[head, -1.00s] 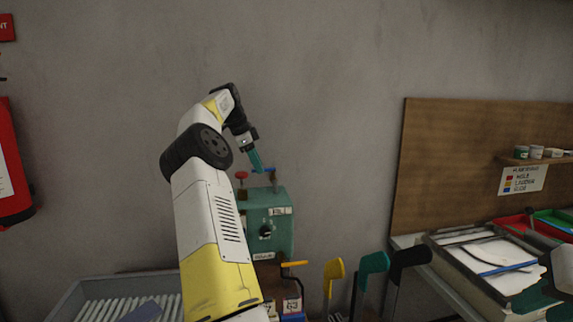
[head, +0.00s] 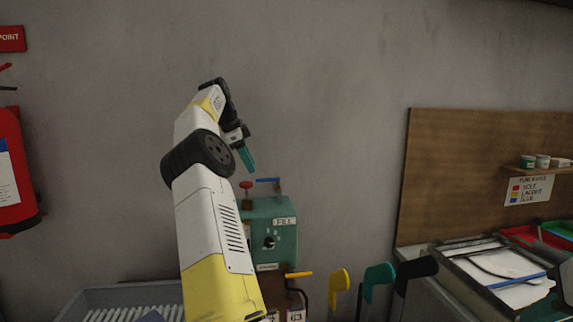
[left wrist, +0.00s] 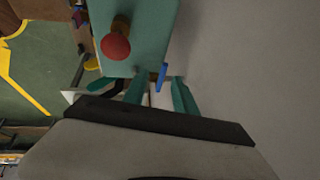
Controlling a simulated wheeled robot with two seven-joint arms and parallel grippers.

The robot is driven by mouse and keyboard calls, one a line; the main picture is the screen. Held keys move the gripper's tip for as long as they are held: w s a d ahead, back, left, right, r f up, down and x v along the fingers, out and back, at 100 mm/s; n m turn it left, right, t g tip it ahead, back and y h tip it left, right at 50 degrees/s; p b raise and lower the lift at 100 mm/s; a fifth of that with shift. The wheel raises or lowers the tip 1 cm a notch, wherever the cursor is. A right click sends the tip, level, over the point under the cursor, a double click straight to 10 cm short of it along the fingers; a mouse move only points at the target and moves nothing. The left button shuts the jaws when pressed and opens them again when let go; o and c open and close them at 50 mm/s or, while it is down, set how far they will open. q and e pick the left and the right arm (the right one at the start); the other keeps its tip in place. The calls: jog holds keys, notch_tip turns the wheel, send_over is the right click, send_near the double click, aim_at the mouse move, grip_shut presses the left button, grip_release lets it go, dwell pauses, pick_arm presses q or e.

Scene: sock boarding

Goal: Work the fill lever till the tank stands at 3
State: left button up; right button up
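The teal tank box (head: 284,255) with a FILL label stands by the wall. A blue lever (head: 268,180) sits on a post at its top, and a red knob (head: 246,184) stands left of it. My left gripper (head: 248,160) is above and left of the lever, apart from it. In the left wrist view the teal fingers (left wrist: 160,92) are spread with nothing held, near the blue lever (left wrist: 162,76); the red knob (left wrist: 116,42) shows beyond. A dark dial (head: 268,243) is on the box front; its reading is too small to tell. My right gripper does not show clearly.
A grey bin (head: 92,298) with white rods is at lower left. A bench with a white-filled tray (head: 500,262) is at right. The wall above the box is clear.

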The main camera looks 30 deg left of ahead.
pick_arm(q)
jog(key=s+a, duration=0.4)
jog(key=s, duration=0.4)
jog(key=shift+s, duration=0.3)
jog(key=w+d+r+n+g+y, duration=0.1)
jog(key=w+d+r, duration=0.1)
jog(key=d, duration=1.3)
jog(key=w+d+r+n+y, duration=0.1)
jog(key=d, duration=1.3)
jog(key=s+d+f+n+t+h, duration=0.1)
jog(key=s+d+f+n, duration=0.3)
jog(key=s+d, duration=0.5)
jog(key=s+d+f+n+t+h, duration=0.1)
jog(key=s+d+f+n, duration=0.3)
jog(key=s+d, duration=0.5)
jog(key=s+f, duration=0.2)
jog(key=s, duration=0.1)
jog(key=shift+s+f+t, duration=0.3)
jog(key=shift+s, duration=0.1)
